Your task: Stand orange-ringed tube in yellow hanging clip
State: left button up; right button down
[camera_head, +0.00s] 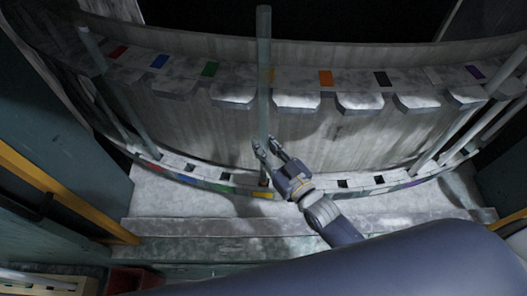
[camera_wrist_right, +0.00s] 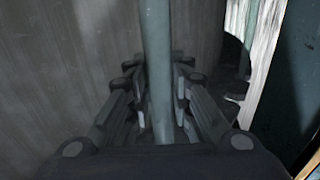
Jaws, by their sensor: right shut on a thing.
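A long grey-green glass tube (camera_head: 264,60) stands upright in the middle of the head view. My right gripper (camera_head: 267,150) is shut on its lower part, and the right wrist view shows the tube (camera_wrist_right: 157,60) between the fingers (camera_wrist_right: 160,110). The yellow-marked hanging clip (camera_head: 271,75) is on the upper rack, partly hidden behind the tube. I cannot tell whether the tube is in the clip or in front of it. The tube's foot is at the lower rack by a yellow mark (camera_head: 263,195), with a small reddish spot there. No orange ring shows clearly. My left gripper is out of view.
The curved upper rack (camera_head: 295,100) has clips marked red, blue, green, orange, black and purple. The lower rack (camera_head: 225,189) has dark square sockets. Other tubes lean at the left (camera_head: 143,125) and right (camera_head: 447,137). The pale ledge in front is mostly clear.

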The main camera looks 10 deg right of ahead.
jog(key=shift+w+d, duration=0.1)
jog(key=shift+w, duration=0.25)
notch_tip(320, 180, down, 7)
jog(key=b, duration=0.5)
jog(key=shift+r, duration=0.15)
jog(key=shift+s, duration=0.1)
jog(key=c, duration=1.4)
grip_release()
jog(key=shift+o, duration=0.2)
jog(key=v, duration=1.2)
